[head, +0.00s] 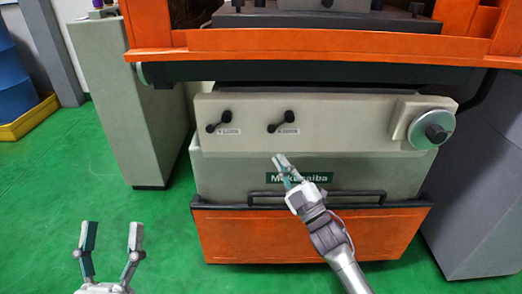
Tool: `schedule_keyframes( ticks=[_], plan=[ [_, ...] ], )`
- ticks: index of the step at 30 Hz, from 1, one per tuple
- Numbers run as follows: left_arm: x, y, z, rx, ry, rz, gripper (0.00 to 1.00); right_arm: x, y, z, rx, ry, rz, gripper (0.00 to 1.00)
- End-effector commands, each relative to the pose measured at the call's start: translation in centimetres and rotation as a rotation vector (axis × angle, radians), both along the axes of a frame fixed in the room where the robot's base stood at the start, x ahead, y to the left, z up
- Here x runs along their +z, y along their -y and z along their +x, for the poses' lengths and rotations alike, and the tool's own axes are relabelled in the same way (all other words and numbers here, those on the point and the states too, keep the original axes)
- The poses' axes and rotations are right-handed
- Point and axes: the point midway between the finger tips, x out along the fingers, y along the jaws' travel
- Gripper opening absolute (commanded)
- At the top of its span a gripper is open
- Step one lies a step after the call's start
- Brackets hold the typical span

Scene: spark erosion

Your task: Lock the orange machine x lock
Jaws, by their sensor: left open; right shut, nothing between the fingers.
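The orange machine (310,240) stands ahead with a beige front panel (340,120). Two black lever locks sit on the panel: a left lever (218,122) and a middle lever (281,121), both slanting up to the right, each with a small label too small to read. My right gripper (279,160) is shut and empty, just below the middle lever and apart from it in the picture. My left gripper (111,236) is open and empty at the lower left, over the green floor and away from the machine.
A round silver handwheel (432,128) is on the panel's right side. A black handle bar (316,197) runs across the lower front. Grey cabinets stand at left (135,100) and right (480,190). A blue drum (12,85) stands in a yellow tray (30,118). Green floor at left is clear.

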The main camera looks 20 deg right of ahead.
Motion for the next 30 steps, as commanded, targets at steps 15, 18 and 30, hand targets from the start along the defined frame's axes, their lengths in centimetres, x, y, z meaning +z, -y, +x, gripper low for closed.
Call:
schedule_keyframes(
  ticks=[15, 18, 30],
  plan=[
    [1.6, -0.3, -1.5, -0.002, 0.065, -0.019, 0.66, 1.5, -0.3, -0.5, 0.006, 0.066, -0.019, 0.00],
    [1.8, -0.4, -1.6, -0.003, 0.082, -0.024, 0.66, 1.7, -0.4, -0.1, 0.006, 0.066, -0.019, 0.00],
    [4.7, -1.0, -5.8, -0.019, 0.380, -0.114, 0.66, 5.6, -2.6, 6.0, 0.007, 0.070, -0.018, 0.00]
  ],
)
